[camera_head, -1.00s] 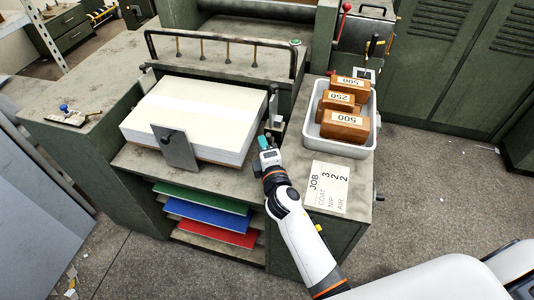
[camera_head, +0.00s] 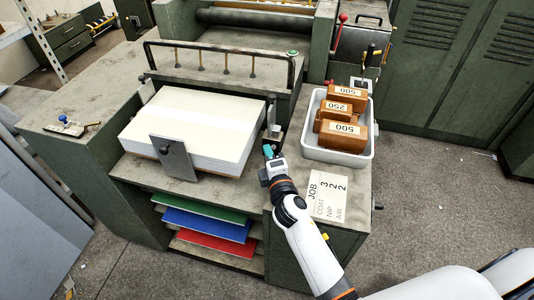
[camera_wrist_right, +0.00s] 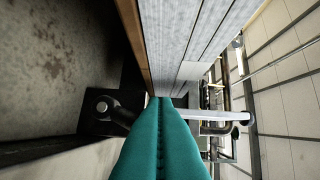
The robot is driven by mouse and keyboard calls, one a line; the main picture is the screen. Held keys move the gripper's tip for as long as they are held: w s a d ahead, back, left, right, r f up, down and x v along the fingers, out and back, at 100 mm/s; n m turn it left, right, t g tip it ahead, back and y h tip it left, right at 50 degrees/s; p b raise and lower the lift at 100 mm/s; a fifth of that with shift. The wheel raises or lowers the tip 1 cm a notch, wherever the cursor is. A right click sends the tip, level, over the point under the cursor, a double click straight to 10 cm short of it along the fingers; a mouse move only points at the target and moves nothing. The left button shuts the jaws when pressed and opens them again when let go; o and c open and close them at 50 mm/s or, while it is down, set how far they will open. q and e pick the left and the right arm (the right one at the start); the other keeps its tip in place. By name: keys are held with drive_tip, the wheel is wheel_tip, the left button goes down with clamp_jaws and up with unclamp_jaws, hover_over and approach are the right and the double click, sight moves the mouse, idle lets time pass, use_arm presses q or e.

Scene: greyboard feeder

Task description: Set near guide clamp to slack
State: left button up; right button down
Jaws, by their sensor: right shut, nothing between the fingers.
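My right gripper (camera_head: 268,152) is at the right side of the white sheet stack (camera_head: 190,125), its teal fingers shut and empty. In the right wrist view the shut fingers (camera_wrist_right: 161,135) point along the layered stack edge (camera_wrist_right: 190,40). A dark clamp block with a round metal pin (camera_wrist_right: 103,107) is left of the fingertips. A pale bar with a dark end (camera_wrist_right: 235,117) is at their right. I cannot tell whether the fingers touch either. In the head view a small upright guide piece (camera_head: 275,132) stands just beyond the gripper. My left gripper is out of view.
A grey plate (camera_head: 174,158) stands against the stack's front. A white tray (camera_head: 310,154) with brown weights labelled 500 and 250 (camera_head: 343,136) sits at right, with a job card (camera_head: 327,195) in front. A black rail (camera_head: 220,47) spans behind the stack. Coloured sheets (camera_head: 205,222) lie on shelves below.

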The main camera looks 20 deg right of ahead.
drive_tip(key=s, duration=0.4)
drive_tip(key=s+b, duration=0.1)
drive_tip(key=s, duration=0.3)
drive_tip(key=s+a, duration=0.1)
drive_tip(key=s, duration=0.3)
drive_tip(key=shift+r, duration=0.25)
drive_tip(key=shift+w+f, duration=0.1)
drive_tip(key=shift+f, duration=0.05)
